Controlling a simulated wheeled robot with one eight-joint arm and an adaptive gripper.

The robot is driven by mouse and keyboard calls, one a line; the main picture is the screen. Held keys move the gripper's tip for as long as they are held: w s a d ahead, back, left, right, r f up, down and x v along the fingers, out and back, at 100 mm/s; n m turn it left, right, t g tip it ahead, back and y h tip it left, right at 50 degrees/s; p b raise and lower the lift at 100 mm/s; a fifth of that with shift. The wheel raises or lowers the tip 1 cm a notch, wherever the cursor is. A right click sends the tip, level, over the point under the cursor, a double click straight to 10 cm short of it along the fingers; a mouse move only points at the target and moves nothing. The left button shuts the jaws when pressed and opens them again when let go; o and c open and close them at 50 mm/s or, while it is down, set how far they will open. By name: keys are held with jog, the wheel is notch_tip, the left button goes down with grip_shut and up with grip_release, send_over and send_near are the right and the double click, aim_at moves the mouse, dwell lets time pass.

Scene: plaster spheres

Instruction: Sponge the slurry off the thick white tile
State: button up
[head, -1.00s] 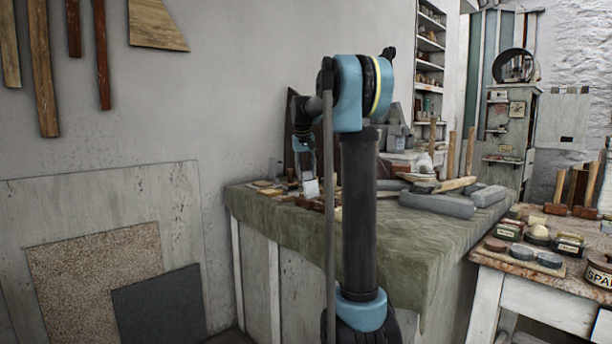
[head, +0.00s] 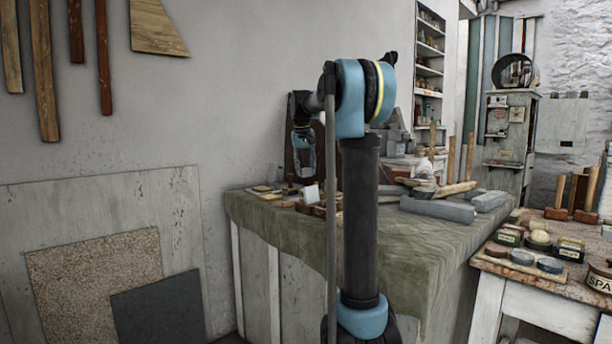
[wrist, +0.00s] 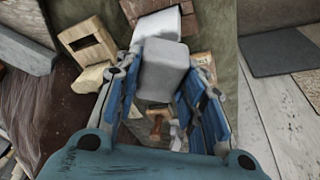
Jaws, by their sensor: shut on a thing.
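In the wrist view my gripper (wrist: 168,62) is closed on a pale grey, rough-faced block (wrist: 164,72), with a blue-and-black finger on each side. Its shape and colour do not settle whether it is the sponge. A second, whiter block (wrist: 160,23) shows just beyond it and looks like the thick tile; slurry on it cannot be made out. In the head view my gripper (head: 304,170) hangs over the far left of the cloth-covered bench (head: 290,228). A small white block (head: 310,194) shows just below the fingers, apart from them.
A pierced wooden block (wrist: 88,42) and a reddish brick (wrist: 130,8) lie near the white block in the wrist view. Grey stone bars (head: 437,209) lie right on the bench. A side table (head: 530,285) with tins stands at right. Boards (head: 97,265) lean on the left wall.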

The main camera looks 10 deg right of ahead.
jog(key=shift+r, duration=0.1)
jog(key=shift+w+a+r, duration=0.1)
jog(key=shift+w+r, duration=0.1)
jog(key=shift+r, duration=0.75)
jog(key=shift+w+a+r, duration=0.1)
jog(key=shift+w+r, duration=0.05)
jog(key=shift+r, duration=0.8)
